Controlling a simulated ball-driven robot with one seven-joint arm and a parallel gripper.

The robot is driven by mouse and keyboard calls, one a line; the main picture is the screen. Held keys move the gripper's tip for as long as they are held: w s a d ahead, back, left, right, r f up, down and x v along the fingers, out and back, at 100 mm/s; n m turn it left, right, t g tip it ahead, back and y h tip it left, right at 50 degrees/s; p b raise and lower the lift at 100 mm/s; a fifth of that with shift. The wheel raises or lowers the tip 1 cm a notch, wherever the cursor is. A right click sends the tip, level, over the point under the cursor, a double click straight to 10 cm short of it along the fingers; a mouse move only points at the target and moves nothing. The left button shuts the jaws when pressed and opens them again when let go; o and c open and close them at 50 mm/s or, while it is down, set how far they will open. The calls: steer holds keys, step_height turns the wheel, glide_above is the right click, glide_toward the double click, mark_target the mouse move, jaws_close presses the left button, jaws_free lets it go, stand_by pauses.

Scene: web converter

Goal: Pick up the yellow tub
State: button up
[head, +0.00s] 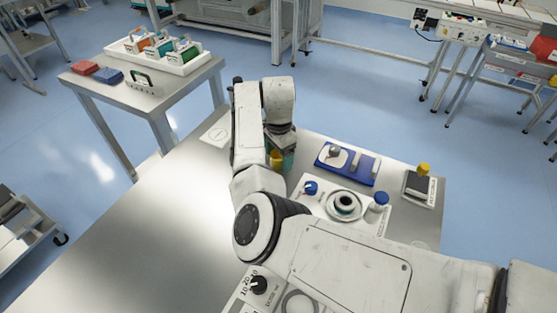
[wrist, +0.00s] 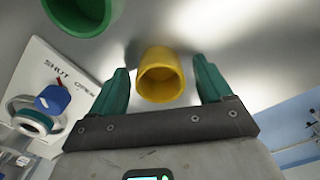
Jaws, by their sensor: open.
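The yellow tub (wrist: 160,58) stands on the steel table, between the two green fingers of my gripper (wrist: 161,68) in the wrist view. A gap shows on each side of it, so the fingers are open and do not touch it. Its round rim and hollow inside face the wrist camera. In the head view the yellow tub (head: 276,160) is small and partly hidden by my arm, just below my gripper (head: 283,150).
A green tub (wrist: 84,14) stands close by at the upper left of the wrist view. A panel marked SHUT and OPEN (wrist: 50,68) with a blue knob (wrist: 52,98) lies left. A blue tray (head: 345,172) is right of my gripper. The table's left part (head: 130,225) is clear.

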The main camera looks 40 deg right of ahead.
steer(key=shift+c, duration=0.4)
steer(key=c, duration=1)
steer(key=shift+o, duration=0.2)
steer(key=shift+r, duration=0.1)
